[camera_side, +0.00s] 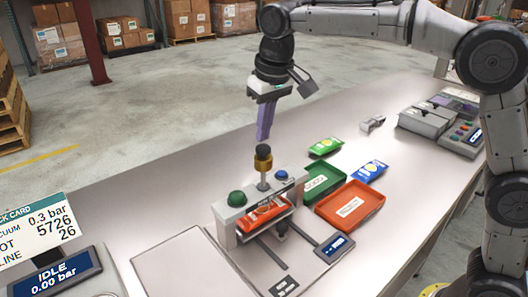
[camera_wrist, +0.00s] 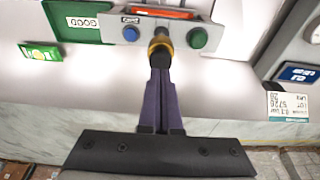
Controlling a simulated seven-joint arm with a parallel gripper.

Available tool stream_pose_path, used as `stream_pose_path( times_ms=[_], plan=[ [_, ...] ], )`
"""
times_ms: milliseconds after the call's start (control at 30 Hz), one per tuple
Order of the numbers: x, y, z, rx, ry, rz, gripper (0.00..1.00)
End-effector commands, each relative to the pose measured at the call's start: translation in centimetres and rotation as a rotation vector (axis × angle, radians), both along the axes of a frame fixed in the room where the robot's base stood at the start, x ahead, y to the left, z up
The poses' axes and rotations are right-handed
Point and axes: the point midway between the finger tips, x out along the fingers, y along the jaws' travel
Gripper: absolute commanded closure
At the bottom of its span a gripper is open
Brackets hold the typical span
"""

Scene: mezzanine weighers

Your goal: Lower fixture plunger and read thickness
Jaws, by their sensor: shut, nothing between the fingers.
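The fixture (camera_side: 228,236) stands on the bench as a grey bridge with a green and a blue button on top. Its plunger (camera_side: 263,162) has a dark knob and a brass collar; it also shows in the wrist view (camera_wrist: 160,42). An orange packet (camera_side: 265,214) lies under the bridge. A small display (camera_side: 335,246) sits in front of the fixture; its reading is too small to make out. My gripper (camera_side: 262,138) is shut and empty, its purple fingers pointing down right over the knob. In the wrist view the fingertips (camera_wrist: 160,72) overlap the knob, so I cannot tell whether they touch.
A green tray (camera_side: 338,170) and a red tray (camera_side: 376,206) stand right of the fixture. A green packet (camera_side: 325,146) and a blue packet (camera_side: 369,171) lie beyond. An IDLE display unit (camera_side: 56,274) and a check card (camera_side: 40,230) are at left.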

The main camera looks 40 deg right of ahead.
Motion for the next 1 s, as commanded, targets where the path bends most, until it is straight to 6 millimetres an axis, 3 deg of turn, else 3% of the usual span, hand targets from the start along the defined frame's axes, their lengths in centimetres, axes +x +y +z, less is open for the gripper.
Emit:
stream_pose_path(
  times_ms=[1000],
  plan=[
    [0.0, 0.0, -1.9, 0.0, 0.001, 0.0, 1.0]
  ],
)
